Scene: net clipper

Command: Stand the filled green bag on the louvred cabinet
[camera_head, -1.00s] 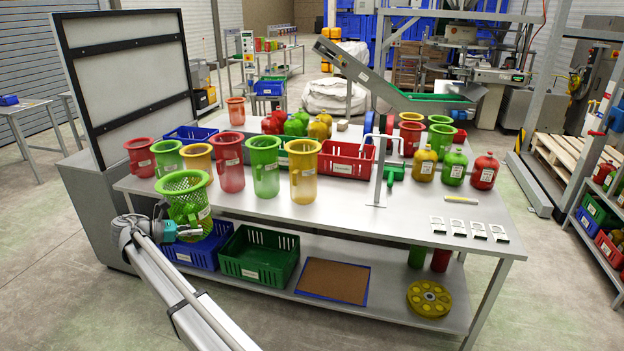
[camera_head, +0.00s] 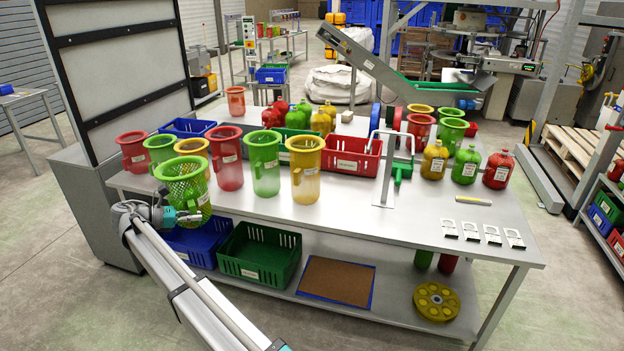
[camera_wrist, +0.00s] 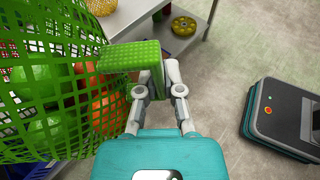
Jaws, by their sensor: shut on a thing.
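The green mesh bag (camera_head: 184,180) hangs upright in front of the bench's left end, its wide rim on top. In the wrist view the green netting (camera_wrist: 40,95) fills the left side, with orange-red shapes seen through it. In the wrist view my gripper (camera_wrist: 160,82) is shut on the bag's solid green handle (camera_wrist: 128,57). A grey cabinet (camera_head: 90,200) stands left of the bench, but I see no clear louvres on it.
The bench (camera_head: 320,215) holds several coloured funnel-shaped containers, a red crate (camera_head: 350,158) and bottles. Blue (camera_head: 198,243) and green (camera_head: 257,255) crates sit on its lower shelf. The floor in front is open.

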